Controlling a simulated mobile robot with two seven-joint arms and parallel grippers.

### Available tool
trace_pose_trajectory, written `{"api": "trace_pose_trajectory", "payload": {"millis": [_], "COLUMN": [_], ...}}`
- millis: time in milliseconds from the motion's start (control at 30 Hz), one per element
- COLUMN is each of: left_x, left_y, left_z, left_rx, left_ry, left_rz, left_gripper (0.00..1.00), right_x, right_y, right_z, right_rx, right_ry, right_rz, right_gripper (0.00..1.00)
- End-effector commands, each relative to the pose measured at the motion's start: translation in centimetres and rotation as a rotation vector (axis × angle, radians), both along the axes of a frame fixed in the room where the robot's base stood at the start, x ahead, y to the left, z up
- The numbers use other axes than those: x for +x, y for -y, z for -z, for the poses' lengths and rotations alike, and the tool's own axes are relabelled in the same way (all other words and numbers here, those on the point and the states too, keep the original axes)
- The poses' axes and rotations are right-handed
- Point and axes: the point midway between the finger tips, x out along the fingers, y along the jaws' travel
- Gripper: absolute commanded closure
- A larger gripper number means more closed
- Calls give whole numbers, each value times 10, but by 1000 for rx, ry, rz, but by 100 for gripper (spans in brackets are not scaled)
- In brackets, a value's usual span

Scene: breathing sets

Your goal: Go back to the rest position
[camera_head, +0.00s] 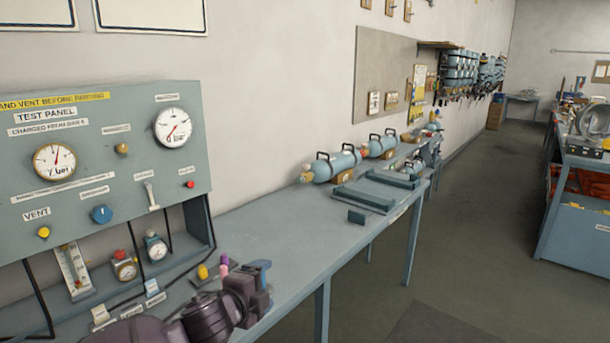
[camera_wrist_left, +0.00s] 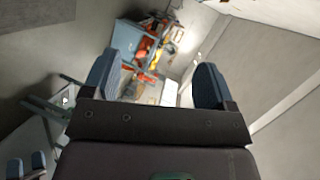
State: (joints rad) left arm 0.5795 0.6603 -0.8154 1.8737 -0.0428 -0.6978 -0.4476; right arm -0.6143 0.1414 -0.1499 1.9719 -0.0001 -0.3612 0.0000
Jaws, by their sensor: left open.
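My left gripper (camera_head: 262,274) is at the bottom of the head view, in front of the test panel's lower shelf and over the near part of the blue-grey bench (camera_head: 290,232). In the left wrist view its two blue fingers (camera_wrist_left: 158,88) stand wide apart with nothing between them. Part of my dark left arm shows at the bottom left of the head view.
The test panel (camera_head: 100,160) with gauges and knobs stands at the left. Blue cylinders (camera_head: 336,165) lie farther along the bench by the wall. A second blue bench (camera_head: 575,225) stands at the right. The grey floor (camera_head: 480,200) between is clear.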

Motion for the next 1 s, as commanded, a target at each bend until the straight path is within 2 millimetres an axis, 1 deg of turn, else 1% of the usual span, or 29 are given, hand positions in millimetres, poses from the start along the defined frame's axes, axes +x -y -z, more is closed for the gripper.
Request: {"api": "trace_pose_trajectory", "payload": {"millis": [33,100,167,267,367,467,500,667,767,867,900,967,1000], "left_x": [-9,-19,-27,-40,-53,-69,-75,-108,-134,-165,-179,-202,-217], "left_y": [3,2,-1,-11,-27,-47,-56,-95,-122,-146,-156,-168,-174], "left_z": [8,14,20,31,46,64,72,111,140,171,184,202,213], "left_rx": [-129,-292,-422,-616,-778,-912,-954,-1071,-1115,-1146,-1155,-1166,-1170], "left_ry": [-46,-97,-138,-198,-245,-278,-288,-314,-333,-360,-372,-390,-404], "left_rz": [-11,-31,-52,-96,-154,-219,-251,-389,-495,-609,-656,-722,-763], "left_gripper": [21,21,21,21,21,21,21,21,21,21,21,21,21], "right_x": [0,0,1,1,2,3,3,4,4,5,5,5,5], "right_y": [0,0,0,0,0,0,-1,-1,-1,-1,-1,-1,-1], "right_z": [1,1,2,3,3,4,4,5,6,7,7,7,8], "right_rx": [0,0,0,0,0,0,0,0,0,0,0,0,-1], "right_ry": [0,1,2,3,5,6,7,9,10,11,12,12,13], "right_rz": [0,0,0,0,0,-2,-2,-2,-2,-2,-2,-2,-3], "right_gripper": [21,21,21,21,21,21,21,21,21,21,21,21,21]}}
